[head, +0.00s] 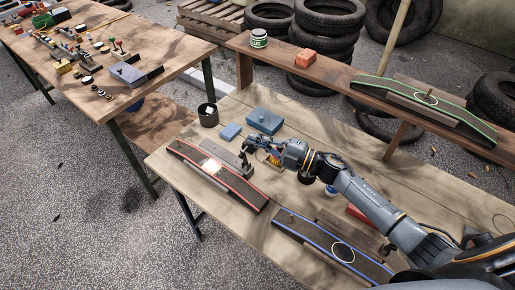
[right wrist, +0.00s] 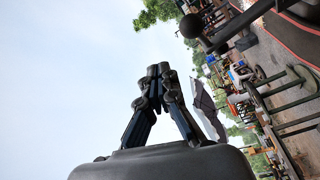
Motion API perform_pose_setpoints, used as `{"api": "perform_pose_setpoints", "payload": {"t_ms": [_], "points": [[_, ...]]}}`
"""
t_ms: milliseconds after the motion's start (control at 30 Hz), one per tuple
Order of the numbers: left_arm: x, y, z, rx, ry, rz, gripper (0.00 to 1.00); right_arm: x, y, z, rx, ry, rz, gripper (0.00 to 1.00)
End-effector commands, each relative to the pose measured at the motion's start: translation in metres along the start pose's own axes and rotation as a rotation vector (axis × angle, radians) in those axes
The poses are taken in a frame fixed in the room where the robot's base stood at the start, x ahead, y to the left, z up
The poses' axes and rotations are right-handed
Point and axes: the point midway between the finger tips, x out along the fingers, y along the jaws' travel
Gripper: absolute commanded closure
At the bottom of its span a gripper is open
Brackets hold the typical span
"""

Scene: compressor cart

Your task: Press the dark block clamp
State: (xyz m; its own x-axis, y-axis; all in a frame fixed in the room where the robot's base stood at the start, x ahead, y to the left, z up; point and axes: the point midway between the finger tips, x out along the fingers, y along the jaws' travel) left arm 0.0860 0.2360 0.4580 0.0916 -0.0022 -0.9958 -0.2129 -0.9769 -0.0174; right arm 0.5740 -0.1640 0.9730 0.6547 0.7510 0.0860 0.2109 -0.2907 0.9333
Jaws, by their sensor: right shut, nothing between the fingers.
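A dark clamp (head: 245,163) stands upright at the right part of the red-edged curved board (head: 254,198) on the near wooden table. In the right wrist view a dark round knob on a rod (right wrist: 190,26) shows at top right, apart from the fingers; it looks like part of this clamp. My right gripper (head: 250,145) is just above and beside the clamp in the head view, shut and empty. Its closed fingertips (right wrist: 158,72) point up in the right wrist view. Whether it touches the clamp I cannot tell. My left gripper is not in view.
A blue-edged board (head: 300,233) lies nearer.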

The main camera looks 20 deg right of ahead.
Motion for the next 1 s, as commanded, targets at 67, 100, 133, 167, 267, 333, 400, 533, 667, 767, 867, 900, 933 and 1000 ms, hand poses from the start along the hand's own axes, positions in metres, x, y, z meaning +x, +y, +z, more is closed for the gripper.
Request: {"api": "perform_pose_setpoints", "payload": {"t_ms": [67, 100, 133, 167, 267, 333, 400, 533, 667, 767, 867, 900, 933, 1000], "points": [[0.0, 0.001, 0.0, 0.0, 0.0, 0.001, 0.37, 0.001, 0.015, -0.005, -0.005, 0.002, -0.001, 1.0], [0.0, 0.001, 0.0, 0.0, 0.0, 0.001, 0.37, 0.002, 0.022, -0.009, -0.003, 0.003, -0.001, 1.0], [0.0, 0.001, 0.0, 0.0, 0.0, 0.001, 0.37, 0.002, 0.026, -0.01, -0.003, 0.002, -0.001, 1.0], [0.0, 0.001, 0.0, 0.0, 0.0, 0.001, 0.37, 0.003, 0.03, -0.012, -0.002, 0.003, -0.001, 1.0], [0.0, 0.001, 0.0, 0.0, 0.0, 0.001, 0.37, 0.004, 0.04, -0.015, 0.0, 0.001, -0.001, 1.0], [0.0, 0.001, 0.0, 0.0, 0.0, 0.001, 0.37, 0.004, 0.045, -0.017, 0.001, 0.001, 0.0, 1.0], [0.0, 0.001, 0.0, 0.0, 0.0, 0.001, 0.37, 0.004, 0.047, -0.018, 0.002, 0.0, 0.0, 1.0], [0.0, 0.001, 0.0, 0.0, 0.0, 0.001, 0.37, 0.004, 0.048, -0.018, 0.002, -0.001, 0.0, 1.0], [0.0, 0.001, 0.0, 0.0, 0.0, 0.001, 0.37, 0.004, 0.047, -0.018, 0.002, 0.0, 0.0, 1.0], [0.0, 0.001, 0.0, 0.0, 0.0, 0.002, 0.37, 0.004, 0.047, -0.018, 0.002, 0.0, 0.0, 1.0], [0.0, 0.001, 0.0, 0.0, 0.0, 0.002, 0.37, 0.004, 0.047, -0.018, 0.002, 0.0, 0.0, 1.0], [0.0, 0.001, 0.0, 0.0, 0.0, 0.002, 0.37, 0.004, 0.047, -0.018, 0.002, 0.0, 0.0, 1.0], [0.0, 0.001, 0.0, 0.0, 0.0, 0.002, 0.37, 0.004, 0.047, -0.018, 0.002, 0.0, 0.0, 1.0], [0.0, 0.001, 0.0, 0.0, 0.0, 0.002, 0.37, 0.004, 0.047, -0.018, 0.003, 0.0, 0.0, 1.0]]}}
